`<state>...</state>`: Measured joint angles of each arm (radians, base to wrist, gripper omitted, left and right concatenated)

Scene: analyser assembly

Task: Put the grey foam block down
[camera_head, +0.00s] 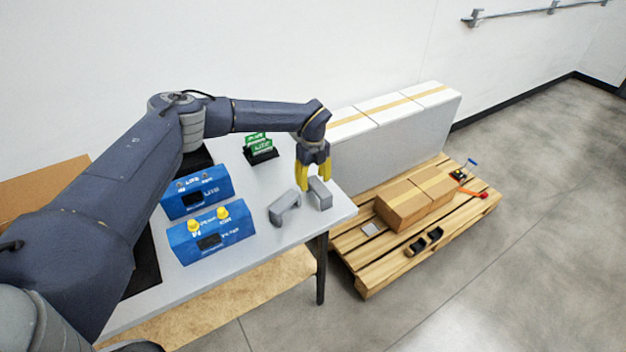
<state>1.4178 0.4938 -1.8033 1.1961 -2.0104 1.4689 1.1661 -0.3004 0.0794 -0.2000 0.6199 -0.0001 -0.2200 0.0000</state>
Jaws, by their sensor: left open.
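Two grey foam blocks are at the right end of the grey table (290,248). One grey foam block (284,208) has a bent shape and lies nearer the front. The other grey foam block (321,196) is by the table's right edge, just below and beside my left gripper. My left gripper (310,184) points down with its yellow fingers apart. One finger overlaps this block's upper end in the picture; I cannot tell whether they touch. My right gripper is not in view.
Two blue analyser housings (196,191) (211,235) stand on the table; the nearer has yellow knobs. Green boards (258,143) stand in a black holder behind. A wooden pallet (365,277) with cardboard boxes (403,205) and white boxes (395,130) is to the right.

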